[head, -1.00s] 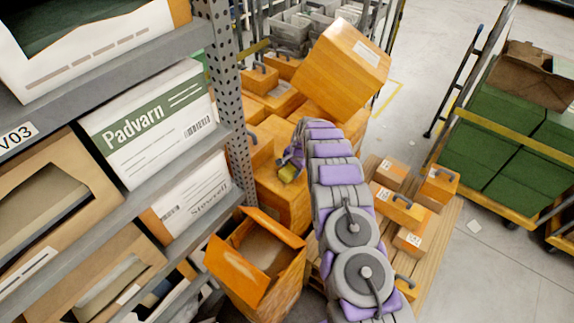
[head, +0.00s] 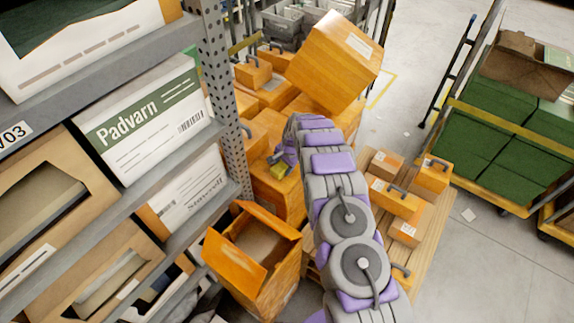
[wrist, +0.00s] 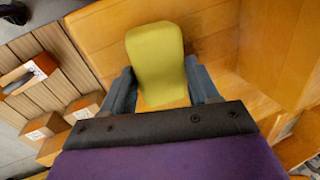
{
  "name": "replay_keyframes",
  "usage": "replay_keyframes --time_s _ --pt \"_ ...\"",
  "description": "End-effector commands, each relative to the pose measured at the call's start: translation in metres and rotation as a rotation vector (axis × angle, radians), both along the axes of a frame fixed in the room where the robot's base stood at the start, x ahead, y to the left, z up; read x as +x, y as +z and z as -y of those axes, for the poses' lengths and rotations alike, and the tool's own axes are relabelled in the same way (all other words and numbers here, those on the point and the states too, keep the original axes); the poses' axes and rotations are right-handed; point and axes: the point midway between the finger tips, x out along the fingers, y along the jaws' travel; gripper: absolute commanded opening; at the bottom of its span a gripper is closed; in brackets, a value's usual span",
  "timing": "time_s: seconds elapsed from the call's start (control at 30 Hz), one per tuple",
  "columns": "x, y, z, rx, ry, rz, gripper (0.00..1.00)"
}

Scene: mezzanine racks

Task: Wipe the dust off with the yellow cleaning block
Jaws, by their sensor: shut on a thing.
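The yellow cleaning block (wrist: 156,60) is held between the two fingers of my gripper (wrist: 165,85) in the wrist view. In the head view the block (head: 279,172) shows as a small yellow-green patch at the end of my arm, and my gripper (head: 284,160) is partly hidden by the arm. The block is in front of the side of an orange box (head: 285,198); I cannot tell whether it touches. In the wrist view an orange surface (wrist: 100,35) lies behind the block. I cannot make out any dust.
A rack with white cartons (head: 145,115) and a perforated upright (head: 222,90) stands close on the left. An open orange box (head: 235,262) is below. A large tilted box (head: 333,62) rises behind my arm.

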Motion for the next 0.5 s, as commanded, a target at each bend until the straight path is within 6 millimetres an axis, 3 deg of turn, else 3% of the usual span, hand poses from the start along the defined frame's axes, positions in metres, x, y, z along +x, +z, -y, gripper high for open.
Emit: replay_keyframes --time_s 0.5 --pt "0.018 0.002 -0.026 0.001 0.001 0.004 0.11"
